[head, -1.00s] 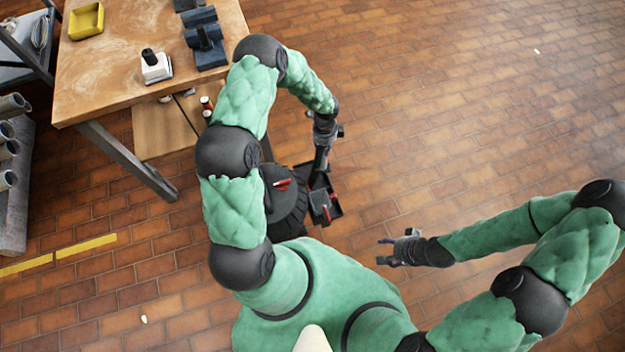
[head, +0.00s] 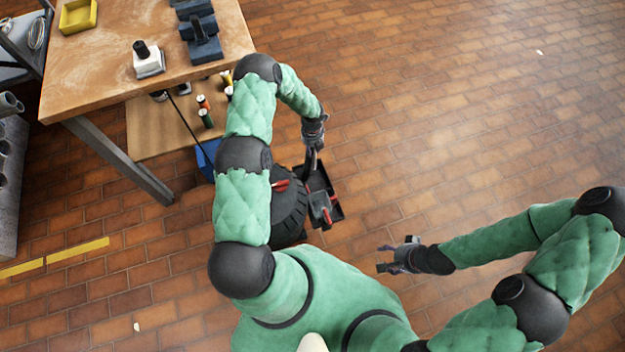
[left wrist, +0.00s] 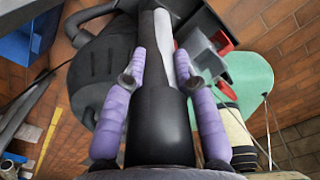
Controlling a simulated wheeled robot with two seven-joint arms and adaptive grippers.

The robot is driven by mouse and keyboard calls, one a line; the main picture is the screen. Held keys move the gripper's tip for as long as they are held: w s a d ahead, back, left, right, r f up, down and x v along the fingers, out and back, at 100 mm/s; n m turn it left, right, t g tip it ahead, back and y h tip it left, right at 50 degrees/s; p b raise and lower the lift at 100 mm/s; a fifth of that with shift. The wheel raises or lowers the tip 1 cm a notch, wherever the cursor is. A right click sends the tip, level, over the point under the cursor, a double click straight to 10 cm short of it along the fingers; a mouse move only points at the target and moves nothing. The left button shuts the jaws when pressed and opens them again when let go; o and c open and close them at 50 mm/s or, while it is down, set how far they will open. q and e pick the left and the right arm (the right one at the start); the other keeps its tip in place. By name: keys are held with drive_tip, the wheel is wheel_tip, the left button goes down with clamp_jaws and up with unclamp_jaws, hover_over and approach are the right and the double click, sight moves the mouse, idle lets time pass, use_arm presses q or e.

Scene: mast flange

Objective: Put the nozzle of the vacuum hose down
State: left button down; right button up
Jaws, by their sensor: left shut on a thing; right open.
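My left gripper (head: 312,145) is at the end of the left arm, above the vacuum. In the left wrist view its purple fingers (left wrist: 160,95) are shut on the black nozzle (left wrist: 158,120) from both sides. In the head view the dark nozzle (head: 311,163) points down from the gripper toward the vacuum. The vacuum's round black body (head: 289,208) stands on the floor, partly hidden by my left arm. A dark tray with red parts (head: 328,212) sits at its right side. Whether the nozzle touches it is unclear. My right gripper (head: 390,258) is open and empty over the floor.
A wooden workbench (head: 110,75) stands at upper left, bearing a yellow tray (head: 78,15) and a white-and-black item (head: 148,62). Its lower shelf (head: 160,130) holds several small cans. A blue bin (head: 207,158) is beside the vacuum. The brick floor to the right is clear.

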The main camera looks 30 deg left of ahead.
sight(313, 161)
use_arm(q)
drive_tip(key=shift+f+b, duration=2.25)
drive_tip(key=shift+f, duration=2.5)
drive_tip(key=shift+f, duration=0.2)
drive_tip(key=c, duration=1)
unclamp_jaws()
drive_tip(key=shift+o, duration=0.2)
